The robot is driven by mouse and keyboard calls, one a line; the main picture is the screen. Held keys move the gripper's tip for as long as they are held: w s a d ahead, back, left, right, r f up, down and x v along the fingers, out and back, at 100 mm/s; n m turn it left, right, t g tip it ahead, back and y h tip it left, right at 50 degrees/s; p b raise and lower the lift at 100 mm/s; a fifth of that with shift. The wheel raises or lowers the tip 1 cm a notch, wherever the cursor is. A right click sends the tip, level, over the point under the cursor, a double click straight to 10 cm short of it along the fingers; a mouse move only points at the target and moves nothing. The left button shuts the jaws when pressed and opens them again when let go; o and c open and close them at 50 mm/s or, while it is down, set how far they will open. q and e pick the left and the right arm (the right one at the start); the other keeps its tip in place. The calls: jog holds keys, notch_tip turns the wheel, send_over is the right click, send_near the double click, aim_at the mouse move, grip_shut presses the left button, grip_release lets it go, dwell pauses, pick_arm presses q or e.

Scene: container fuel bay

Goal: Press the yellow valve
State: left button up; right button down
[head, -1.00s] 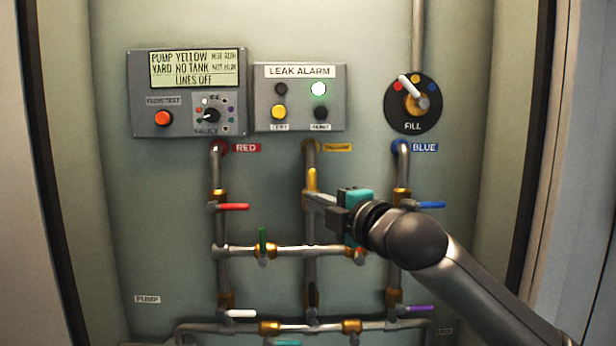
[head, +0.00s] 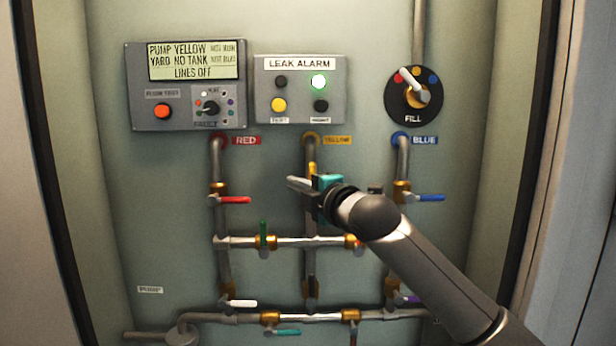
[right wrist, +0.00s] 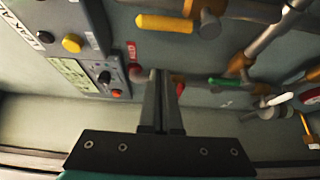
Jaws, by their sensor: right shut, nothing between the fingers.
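The yellow valve has a yellow lever (head: 312,168) on the middle pipe, under the YELLOW label (head: 337,140). The lever points up along the pipe, and my right gripper hides its lower part in the head view. In the right wrist view the whole yellow lever (right wrist: 165,23) shows at the top, beyond the fingers and apart from them. My right gripper (head: 291,183) is shut and empty, its tips just left of the middle pipe in the head view. The closed fingers (right wrist: 160,75) also show in the right wrist view. My left gripper is not in view.
A red lever (head: 235,200) is to the left and a blue lever (head: 430,198) to the right. A green lever (head: 263,233) stands upright below. The pump panel (head: 187,88), leak alarm box (head: 300,72) and fill dial (head: 413,105) are above.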

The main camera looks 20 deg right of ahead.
jog(key=w+d+p, duration=0.2)
jog(key=d, duration=0.1)
jog(key=shift+w, duration=0.4)
